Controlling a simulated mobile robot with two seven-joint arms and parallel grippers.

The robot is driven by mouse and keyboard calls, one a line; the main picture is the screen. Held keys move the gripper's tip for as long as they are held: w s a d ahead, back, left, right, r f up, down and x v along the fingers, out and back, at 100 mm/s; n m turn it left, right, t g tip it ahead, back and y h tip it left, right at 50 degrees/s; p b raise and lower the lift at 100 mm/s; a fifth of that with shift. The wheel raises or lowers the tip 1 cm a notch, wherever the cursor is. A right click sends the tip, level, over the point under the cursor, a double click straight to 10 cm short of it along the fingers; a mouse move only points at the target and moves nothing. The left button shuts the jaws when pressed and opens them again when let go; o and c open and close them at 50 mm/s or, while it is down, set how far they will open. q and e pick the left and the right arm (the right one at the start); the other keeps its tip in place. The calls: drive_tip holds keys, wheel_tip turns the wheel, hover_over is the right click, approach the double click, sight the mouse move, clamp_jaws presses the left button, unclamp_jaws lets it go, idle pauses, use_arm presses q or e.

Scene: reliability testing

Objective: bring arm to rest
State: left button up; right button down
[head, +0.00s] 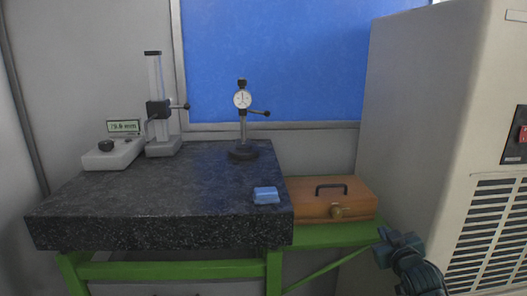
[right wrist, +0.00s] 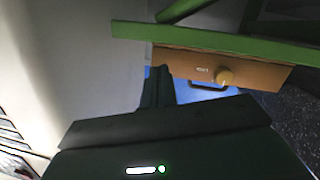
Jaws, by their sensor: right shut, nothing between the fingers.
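My right gripper (head: 398,243) is at the lower right of the head view, in front of the green frame's right end and near the beige cabinet. Its fingers (right wrist: 158,88) show in the right wrist view, closed together with nothing between them. My right arm comes up from the bottom edge below it. My left gripper and arm are not in view.
A speckled black surface plate (head: 110,205) on a green frame (head: 170,269) holds a height gauge (head: 158,105), dial indicator stand (head: 243,125) and blue block (head: 266,195). A wooden case (head: 310,205) sits beside it. A beige cabinet (head: 425,120) bounds the right.

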drive_tip(key=s+a+f+g+y, duration=0.25)
drive_tip(key=s+a+f, duration=0.65)
drive_tip(key=s+f, duration=0.55)
drive_tip(key=s+a+f+g, duration=0.1)
drive_tip(key=s+a, duration=0.2)
drive_tip(key=s, duration=0.4)
drive_tip(key=s+a+f+g+y, duration=0.1)
drive_tip(key=s+a+f, duration=0.1)
drive_tip(key=s, duration=0.5)
drive_tip(key=s+a+f+g, duration=0.1)
drive_tip(key=s+a+f, duration=0.1)
drive_tip(key=s, duration=0.5)
drive_tip(key=shift+s+a+y, duration=0.25)
drive_tip(key=shift+a+y, duration=0.1)
drive_tip(key=shift+a, duration=0.55)
